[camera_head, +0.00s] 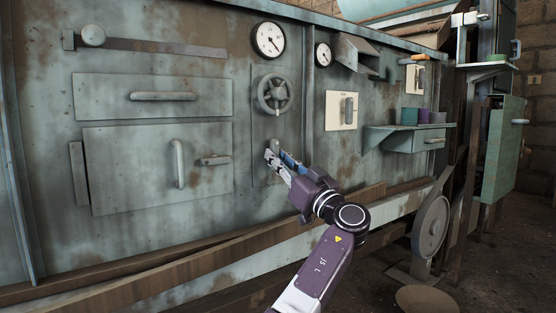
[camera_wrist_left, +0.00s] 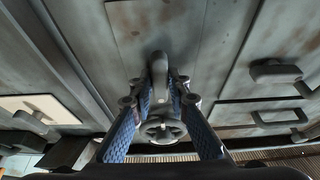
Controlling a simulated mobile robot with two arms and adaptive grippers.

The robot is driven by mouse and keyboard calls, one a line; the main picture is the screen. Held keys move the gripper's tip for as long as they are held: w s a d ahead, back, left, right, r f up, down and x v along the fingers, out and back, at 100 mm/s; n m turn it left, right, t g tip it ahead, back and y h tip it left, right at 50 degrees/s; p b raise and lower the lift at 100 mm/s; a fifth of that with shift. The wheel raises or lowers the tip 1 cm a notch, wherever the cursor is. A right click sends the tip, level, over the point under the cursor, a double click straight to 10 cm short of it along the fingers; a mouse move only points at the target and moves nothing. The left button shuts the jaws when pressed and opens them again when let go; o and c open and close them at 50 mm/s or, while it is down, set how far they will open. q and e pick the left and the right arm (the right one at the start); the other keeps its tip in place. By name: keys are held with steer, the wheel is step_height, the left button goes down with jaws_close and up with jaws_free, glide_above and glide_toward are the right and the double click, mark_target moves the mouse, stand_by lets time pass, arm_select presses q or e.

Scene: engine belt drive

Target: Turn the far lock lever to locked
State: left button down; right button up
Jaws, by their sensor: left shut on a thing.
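My left gripper (camera_head: 279,160) is at the panel just below the handwheel, shut on a small grey lever (camera_head: 274,145). In the left wrist view the lever (camera_wrist_left: 158,72) stands between the two blue-padded fingers. Its lower end is partly hidden by my fingers in the head view. A grey upright lever (camera_head: 349,108) sits on a white plate to the right. Another lever (camera_head: 420,78) is on a white plate farther right. I cannot tell which of these is the far lock lever. My right gripper is not in view.
The handwheel (camera_head: 275,94) is just above my left gripper. Two gauges (camera_head: 269,39) sit higher up. Door handles (camera_head: 179,163) stick out at the left. A shelf with cups (camera_head: 408,127) juts out at the right. A wooden beam (camera_head: 200,265) runs below.

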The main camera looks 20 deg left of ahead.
arm_select(q)
steer(key=shift+f, duration=0.15)
steer(key=c, duration=1.9)
jaws_free()
steer(key=v, duration=1.2)
